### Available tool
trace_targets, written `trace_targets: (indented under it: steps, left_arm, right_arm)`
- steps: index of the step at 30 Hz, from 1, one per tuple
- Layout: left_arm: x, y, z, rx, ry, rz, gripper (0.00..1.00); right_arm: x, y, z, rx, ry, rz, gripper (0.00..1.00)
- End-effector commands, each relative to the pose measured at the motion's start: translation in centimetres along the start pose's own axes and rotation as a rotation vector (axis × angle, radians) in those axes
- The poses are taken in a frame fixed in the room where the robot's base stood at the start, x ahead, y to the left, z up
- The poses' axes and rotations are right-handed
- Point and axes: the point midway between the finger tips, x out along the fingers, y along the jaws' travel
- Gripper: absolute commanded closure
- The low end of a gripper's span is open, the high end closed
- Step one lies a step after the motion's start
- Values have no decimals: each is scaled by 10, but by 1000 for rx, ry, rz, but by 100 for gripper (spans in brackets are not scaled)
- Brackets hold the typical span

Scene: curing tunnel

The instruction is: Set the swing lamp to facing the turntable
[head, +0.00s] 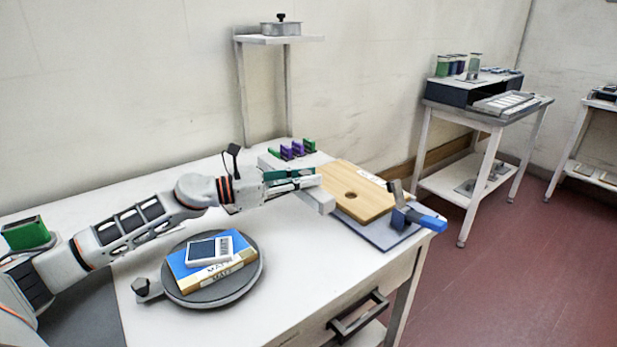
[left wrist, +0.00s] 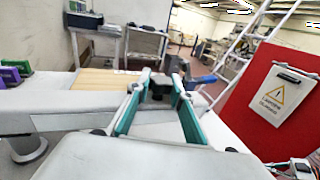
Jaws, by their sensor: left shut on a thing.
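The turntable (head: 254,279) is a dark round disc on the left part of the white bench. My left gripper (head: 316,181) reaches across the bench and is shut at this bar. In the left wrist view a dark block shows between the fingertips (left wrist: 160,87). The direction the lamp faces is unclear.
A wooden board (head: 355,203) with a hole and a blue-handled clamp (head: 419,217) lie right of the gripper. Green and purple blocks (head: 293,150) stand behind. A shelf post (head: 289,90) rises at the back. The bench front between turntable and board is clear.

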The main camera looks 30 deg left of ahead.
Motion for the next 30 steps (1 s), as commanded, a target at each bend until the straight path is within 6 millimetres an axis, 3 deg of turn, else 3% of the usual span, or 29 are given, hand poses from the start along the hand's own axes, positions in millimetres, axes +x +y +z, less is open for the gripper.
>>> trace_targets:
  steps: [9,10,12,23,30]
  left_arm:
    - [0,0,1,-1,-2,-1,100]
    - [0,0,1,-1,-2,-1,76]
    - [0,0,1,-1,-2,-1,61]
    - [-1,0,0,0,0,0,61]
    - [-22,0,-1,-2,2,2,61]
  right_arm:
    - [1,2,-4,-5,7,1,100]
    - [1,2,-4,-4,7,1,100]
    - [1,1,-3,-4,6,0,100]
    - [-2,-5,1,12,-3,-4,100]
    - [-1,-3,1,7,-2,-2,100]
